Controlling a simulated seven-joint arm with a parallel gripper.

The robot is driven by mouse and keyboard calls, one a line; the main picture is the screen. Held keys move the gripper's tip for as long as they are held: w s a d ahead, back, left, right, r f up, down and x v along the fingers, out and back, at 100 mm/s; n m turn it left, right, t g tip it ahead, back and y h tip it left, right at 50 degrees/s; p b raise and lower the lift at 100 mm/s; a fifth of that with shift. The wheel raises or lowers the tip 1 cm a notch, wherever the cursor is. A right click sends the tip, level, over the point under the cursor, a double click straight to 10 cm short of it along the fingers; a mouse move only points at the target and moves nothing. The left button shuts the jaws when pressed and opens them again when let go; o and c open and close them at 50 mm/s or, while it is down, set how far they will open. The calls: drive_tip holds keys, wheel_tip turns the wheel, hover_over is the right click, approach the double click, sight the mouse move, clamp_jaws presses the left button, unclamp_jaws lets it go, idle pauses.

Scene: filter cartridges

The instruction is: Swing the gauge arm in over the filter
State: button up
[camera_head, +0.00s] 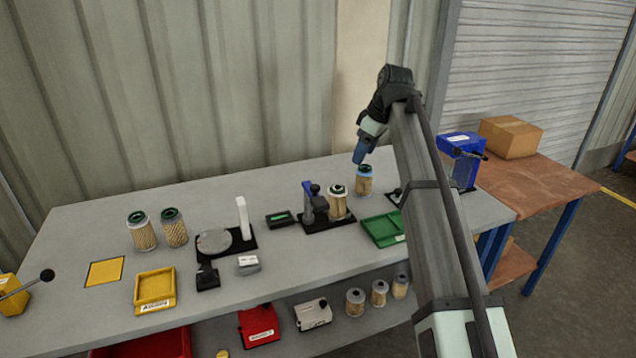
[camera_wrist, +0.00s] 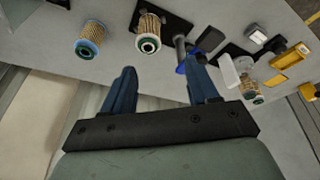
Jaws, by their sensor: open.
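A tan pleated filter (camera_head: 337,203) with a dark green and white top stands upright on a black fixture plate (camera_head: 330,225). It also shows in the wrist view (camera_wrist: 149,30). Beside it, to its left in the head view, is the gauge post with a dark arm and a blue part (camera_head: 309,192). The dark gauge arm (camera_wrist: 208,40) points away from the filter, whose top is uncovered. My gripper (camera_head: 360,157) is up behind the fixture, open and empty, its blue fingers (camera_wrist: 162,88) apart. It touches nothing that I can see.
A blue-topped filter (camera_head: 363,182) stands right of the fixture, below my gripper. A green tray (camera_head: 384,229) is in front. A turntable with a white post (camera_head: 242,218), two filters (camera_head: 143,232) and a yellow tray (camera_head: 154,291) are to the left.

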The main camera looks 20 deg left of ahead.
sight(316, 186)
drive_tip(key=s+a+r+n+g+y, duration=0.1)
drive_tip(key=s+a+r+n, duration=0.1)
drive_tip(key=s+a, duration=0.35)
drive_tip(key=x, duration=1.3)
drive_tip(key=shift+w+a, duration=0.15)
drive_tip(key=shift+a, duration=0.25)
drive_tip(key=shift+f, duration=0.1)
drive_tip(key=shift+c, duration=0.4)
clamp_jaws()
